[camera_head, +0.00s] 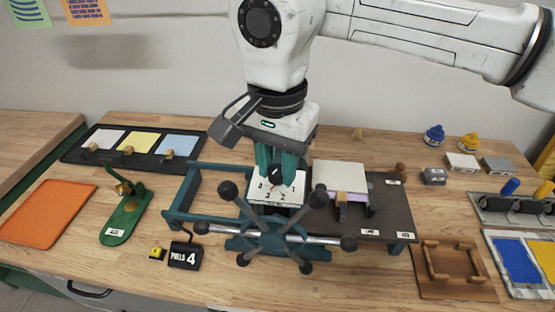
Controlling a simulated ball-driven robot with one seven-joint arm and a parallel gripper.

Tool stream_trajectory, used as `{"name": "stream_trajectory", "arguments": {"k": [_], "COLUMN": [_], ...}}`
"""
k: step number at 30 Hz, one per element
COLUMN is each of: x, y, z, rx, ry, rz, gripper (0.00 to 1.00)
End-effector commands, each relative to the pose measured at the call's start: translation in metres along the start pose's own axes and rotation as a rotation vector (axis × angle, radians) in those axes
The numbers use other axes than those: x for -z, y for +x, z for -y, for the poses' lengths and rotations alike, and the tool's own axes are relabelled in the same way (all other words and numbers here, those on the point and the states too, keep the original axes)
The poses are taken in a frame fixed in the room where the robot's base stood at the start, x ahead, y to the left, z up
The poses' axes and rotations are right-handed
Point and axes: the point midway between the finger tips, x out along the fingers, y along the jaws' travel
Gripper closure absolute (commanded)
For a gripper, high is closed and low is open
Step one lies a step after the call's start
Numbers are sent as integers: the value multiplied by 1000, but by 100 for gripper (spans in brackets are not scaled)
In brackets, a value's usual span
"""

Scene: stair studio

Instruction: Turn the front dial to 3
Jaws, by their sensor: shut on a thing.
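The front dial is a white plate (295,193) with black numbers, in the middle of the teal-framed press. A black knob (277,175) stands on it. My gripper (277,172) points down over the plate, and its teal fingers are shut on the knob, one on each side. The numbers 2 and 3 seem to show along the plate's front edge, but they are small. I cannot tell which number the knob points to, as the fingers hide part of it.
A star wheel (270,236) with several black-tipped spokes stands just in front of the dial. A "PULLS 4" sign (185,255) is at front left. A paper stack (339,176) lies right of the dial. An orange mat (48,213) and wooden frame (456,290) flank the press.

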Motion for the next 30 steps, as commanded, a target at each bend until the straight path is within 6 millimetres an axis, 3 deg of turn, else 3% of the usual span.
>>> {"name": "stream_trajectory", "arguments": {"k": [21, 22, 30], "x": [0, 0, 0], "y": [-1, -1, -1], "z": [1, 1, 0], "rx": [3, 4, 1], "ry": [-73, -72, -73], "rz": [-1, -1, -1], "gripper": [99, 66, 43]}}
